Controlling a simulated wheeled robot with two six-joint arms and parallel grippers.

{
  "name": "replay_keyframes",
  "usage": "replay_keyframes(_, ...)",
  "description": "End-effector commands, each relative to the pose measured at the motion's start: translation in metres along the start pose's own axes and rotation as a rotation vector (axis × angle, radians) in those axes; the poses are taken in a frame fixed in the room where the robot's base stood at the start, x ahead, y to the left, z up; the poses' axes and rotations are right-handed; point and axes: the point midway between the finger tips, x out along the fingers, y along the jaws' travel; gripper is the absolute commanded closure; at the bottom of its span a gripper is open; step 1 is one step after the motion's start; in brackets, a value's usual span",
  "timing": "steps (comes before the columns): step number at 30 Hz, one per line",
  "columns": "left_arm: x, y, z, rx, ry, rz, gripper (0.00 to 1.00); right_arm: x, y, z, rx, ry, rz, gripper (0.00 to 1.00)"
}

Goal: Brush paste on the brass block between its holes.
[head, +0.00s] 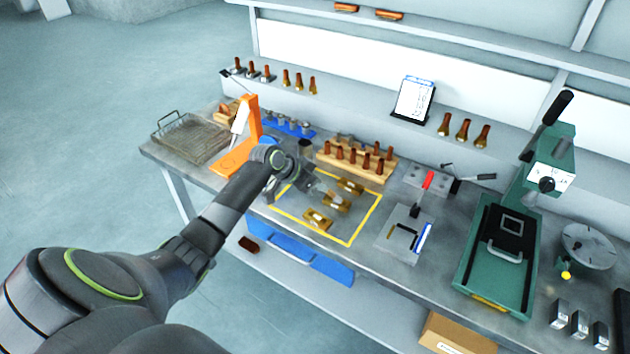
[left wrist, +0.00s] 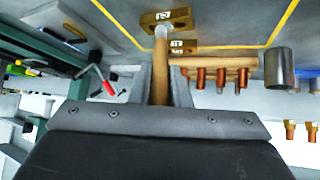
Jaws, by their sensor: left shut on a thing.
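Several brass blocks lie inside a yellow outline on the bench: one at the back (head: 350,186), one in the middle (head: 335,201) and one at the front (head: 317,220). My left gripper (head: 310,183) is over the left side of this outline. In the left wrist view it is shut on a tan-handled brush (left wrist: 160,88). The brush's pale tip overlaps the near edge of a labelled brass block (left wrist: 178,20); I cannot tell whether it touches. Another labelled block (left wrist: 184,46) shows beside the handle. The blocks' holes are too small to make out clearly. My right gripper is out of view.
A wooden rack of copper pieces (head: 366,167) stands behind the outline. A grey cup (left wrist: 278,68) is near the rack. An orange stand (head: 244,130) and a wire basket (head: 190,140) are left. A green press (head: 497,255) is right.

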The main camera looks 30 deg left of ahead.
Motion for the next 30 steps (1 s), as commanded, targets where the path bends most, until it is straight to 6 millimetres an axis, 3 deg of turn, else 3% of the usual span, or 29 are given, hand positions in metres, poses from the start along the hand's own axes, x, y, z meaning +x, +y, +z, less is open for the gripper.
replay_keyframes(8,-0.005,-0.014,0.005,0.002,0.000,-0.003,1.00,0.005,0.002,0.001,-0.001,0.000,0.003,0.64)
replay_keyframes(18,0.000,0.000,0.000,0.001,0.001,0.000,1.00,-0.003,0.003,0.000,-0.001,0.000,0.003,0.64)
replay_keyframes(30,-0.005,-0.015,0.006,0.001,0.000,-0.002,1.00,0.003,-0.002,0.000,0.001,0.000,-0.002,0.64)
